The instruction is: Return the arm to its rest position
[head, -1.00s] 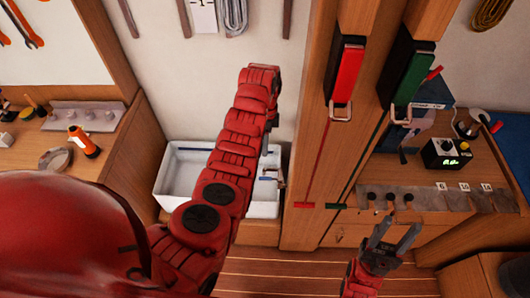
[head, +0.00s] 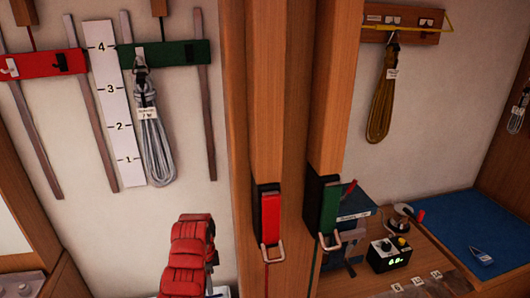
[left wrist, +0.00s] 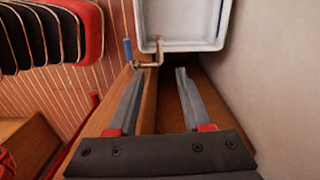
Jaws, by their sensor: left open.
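A white tub (left wrist: 182,47) lies just beyond the fingertips. A metal crank piece with a blue grip (left wrist: 128,48) sits by the tub's near left corner, close to the left finger. My right gripper is in neither view now.
A grey coiled line (head: 152,135) hangs from the green rail (head: 185,53), beside a numbered white board (head: 114,105). A gold coil (head: 383,100) hangs at the right. Red (head: 270,215) and green (head: 330,208) levers are on the posts. A counter holds a black box (head: 390,255).

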